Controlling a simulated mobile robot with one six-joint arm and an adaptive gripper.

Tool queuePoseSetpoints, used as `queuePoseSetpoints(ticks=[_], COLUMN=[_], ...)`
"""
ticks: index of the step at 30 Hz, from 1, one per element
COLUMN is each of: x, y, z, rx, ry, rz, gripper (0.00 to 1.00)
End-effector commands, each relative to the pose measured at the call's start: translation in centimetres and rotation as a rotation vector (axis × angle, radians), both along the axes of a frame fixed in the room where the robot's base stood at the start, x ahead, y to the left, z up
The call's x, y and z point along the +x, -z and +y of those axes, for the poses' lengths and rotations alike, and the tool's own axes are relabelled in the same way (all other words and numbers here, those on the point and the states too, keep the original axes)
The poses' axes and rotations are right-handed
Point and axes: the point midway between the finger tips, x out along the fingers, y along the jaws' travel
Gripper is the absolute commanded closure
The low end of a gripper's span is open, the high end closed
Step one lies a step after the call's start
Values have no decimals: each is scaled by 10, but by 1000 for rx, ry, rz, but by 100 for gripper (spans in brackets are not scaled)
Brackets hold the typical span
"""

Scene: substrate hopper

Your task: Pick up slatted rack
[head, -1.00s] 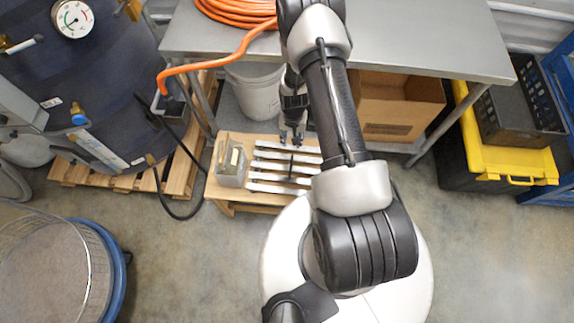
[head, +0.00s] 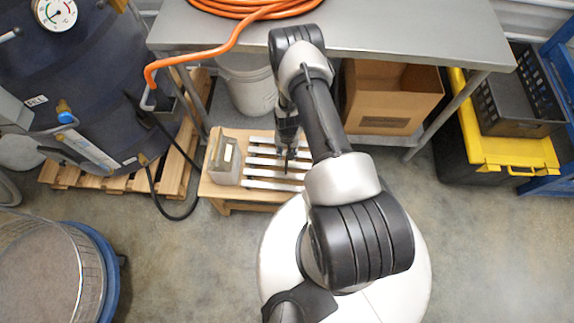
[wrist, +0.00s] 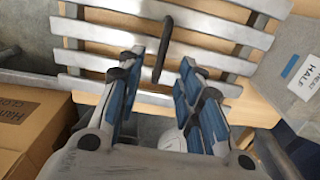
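The slatted rack (head: 268,173) is a row of pale metal slats with a dark upright handle across its middle. It lies on a low wooden stand (head: 222,192). In the wrist view the slats (wrist: 110,35) fill the upper middle, and the black handle (wrist: 162,50) stands between the lines of my two fingers. My gripper (head: 287,152) is over the rack, close to the handle. In the wrist view my gripper (wrist: 160,62) is open, with blue-padded fingers on either side and nothing held. Whether the fingertips reach beside the handle or stop short is hard to tell.
A grey open box (head: 225,160) with a label stands on the stand's left. A steel table (head: 400,40) overhangs behind, with a white bucket (head: 250,90) and a cardboard box (head: 385,105) under it. An orange hose (head: 215,48) hangs at its left.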

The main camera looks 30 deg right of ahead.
Motion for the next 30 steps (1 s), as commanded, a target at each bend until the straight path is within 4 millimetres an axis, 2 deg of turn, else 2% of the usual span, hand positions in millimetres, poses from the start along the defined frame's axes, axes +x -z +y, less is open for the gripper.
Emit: queuePoseSetpoints(ticks=[9,17,30], x=[0,1,0], y=[47,47,47], z=[2,2,2], rx=[1,1,0], ry=[0,0,0], rz=[1,-1,0], gripper=[67,67,97])
